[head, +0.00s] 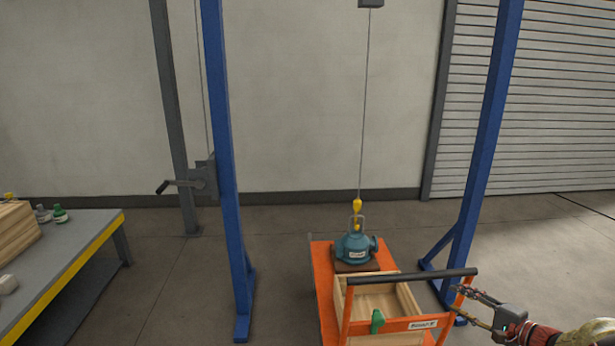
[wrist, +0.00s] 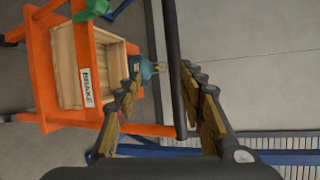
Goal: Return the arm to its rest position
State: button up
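My arm reaches in from the lower right in the head view. My gripper (head: 463,302) is beside the right end of the orange cart's dark push bar (head: 415,276). Its two fingers are spread apart, with nothing held between them. In the wrist view the fingers of my gripper (wrist: 163,85) are also apart. The push bar (wrist: 172,50) runs between them in the picture; I cannot tell how far beyond the fingertips it lies.
The orange cart (head: 323,275) carries a wooden crate (head: 405,292) and a teal pump (head: 354,247) with a yellow hook (head: 357,205) at its top. Blue gantry legs (head: 487,150) stand on both sides. A workbench (head: 60,262) is at left. Floor between bench and gantry is clear.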

jog(key=s+a+f+g, duration=0.3)
jog(key=s+a+f, duration=0.2)
jog(key=s+f, duration=0.1)
jog(key=s+a+r+n+g, duration=0.2)
jog(key=s+a+g, duration=0.2)
jog(key=s+a, duration=0.25)
jog(key=s+a+r+n+g, duration=0.2)
jog(key=s+a+n+g, duration=0.1)
jog(key=s+a, duration=0.3)
jog(key=s+a+r+n+t+h+p, duration=0.1)
jog(key=s+a+r+n+h+p, duration=0.1)
jog(key=s+a+r+n+h, duration=0.4)
jog(key=s+a+r+n, duration=0.4)
jog(key=s+r, duration=0.4)
jog(key=r, duration=0.2)
jog(key=shift+a+t, duration=0.4)
jog(key=shift+a, duration=0.5)
jog(key=shift+a, duration=0.1)
